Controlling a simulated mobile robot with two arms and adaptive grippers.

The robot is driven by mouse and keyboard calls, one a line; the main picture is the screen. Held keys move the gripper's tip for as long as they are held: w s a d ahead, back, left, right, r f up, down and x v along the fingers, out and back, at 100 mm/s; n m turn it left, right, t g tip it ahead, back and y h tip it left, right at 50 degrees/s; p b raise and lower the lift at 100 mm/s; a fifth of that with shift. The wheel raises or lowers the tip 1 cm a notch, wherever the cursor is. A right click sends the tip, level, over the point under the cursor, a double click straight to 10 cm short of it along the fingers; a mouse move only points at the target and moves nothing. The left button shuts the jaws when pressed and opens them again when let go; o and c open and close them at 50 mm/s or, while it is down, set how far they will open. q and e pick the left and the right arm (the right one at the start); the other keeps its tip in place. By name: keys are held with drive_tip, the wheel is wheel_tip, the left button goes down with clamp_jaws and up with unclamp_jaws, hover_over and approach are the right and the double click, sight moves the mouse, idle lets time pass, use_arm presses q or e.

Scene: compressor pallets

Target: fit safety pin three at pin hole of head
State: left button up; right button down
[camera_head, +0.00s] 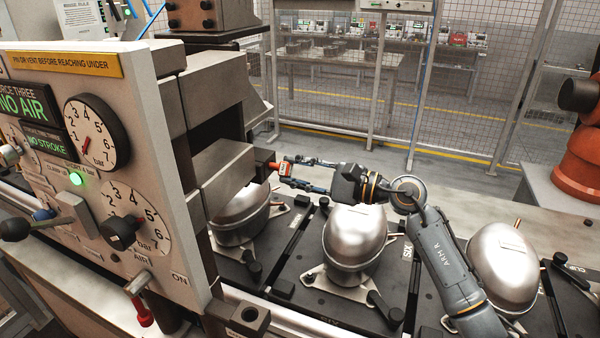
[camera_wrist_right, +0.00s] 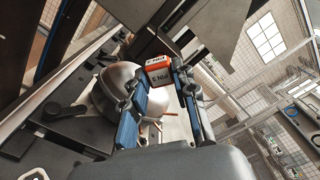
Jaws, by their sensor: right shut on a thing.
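My right gripper (camera_head: 289,172) reaches in from the right and is shut on safety pin three (camera_head: 284,169), a small orange-red block. In the right wrist view the pin (camera_wrist_right: 158,72) sits between the blue fingertips, and its label reads "PIN 3". The grey press head (camera_head: 228,172) is just left of the pin in the head view. I cannot tell whether the pin touches the head. The pin hole cannot be made out. My left gripper is not in view.
A control panel (camera_head: 178,205) with dials and "NO AIR" and "NO STROKE" displays stands at left. Below the gripper are rounded metal compressors, one under the head (camera_head: 240,218), one in the middle (camera_head: 355,237) and one at right (camera_head: 503,262), on dark pallets. A mesh fence (camera_head: 330,75) stands behind.

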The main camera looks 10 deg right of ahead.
drive_tip(key=shift+b+x, duration=0.3)
drive_tip(key=shift+x, duration=0.75)
drive_tip(key=c, duration=1)
unclamp_jaws()
drive_tip(key=shift+a, duration=0.1)
drive_tip(key=shift+s+d, duration=0.1)
drive_tip(key=shift+d, duration=0.15)
drive_tip(key=v, duration=1.1)
drive_tip(key=shift+s+d, duration=0.25)
